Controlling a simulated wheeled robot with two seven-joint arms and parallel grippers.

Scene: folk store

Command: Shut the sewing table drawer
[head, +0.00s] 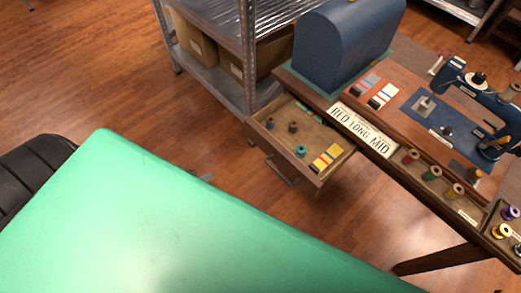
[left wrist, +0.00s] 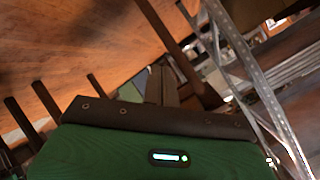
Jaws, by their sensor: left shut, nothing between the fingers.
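The sewing table (head: 405,165) stands at the right in the head view. Its wooden drawer (head: 318,184) is pulled out toward the lower left, with a metal handle (head: 279,171) on its front. The drawer holds dark spools, a teal spool (head: 301,151) and a yellow card with coloured stripes (head: 325,158). The tips of my left gripper (head: 205,177) seem to show just past the edge of a green foreground shape, left of the drawer front and apart from it. In the left wrist view its fingers (left wrist: 163,73) are together and empty. My right gripper is not in view.
A metal shelf rack (head: 245,60) with cardboard boxes (head: 196,42) stands behind the drawer. A blue domed cover (head: 340,45), a sewing machine (head: 485,85) and thread spools are on the tabletop. Wooden floor is clear left of the drawer. A black seat (head: 35,165) is at far left.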

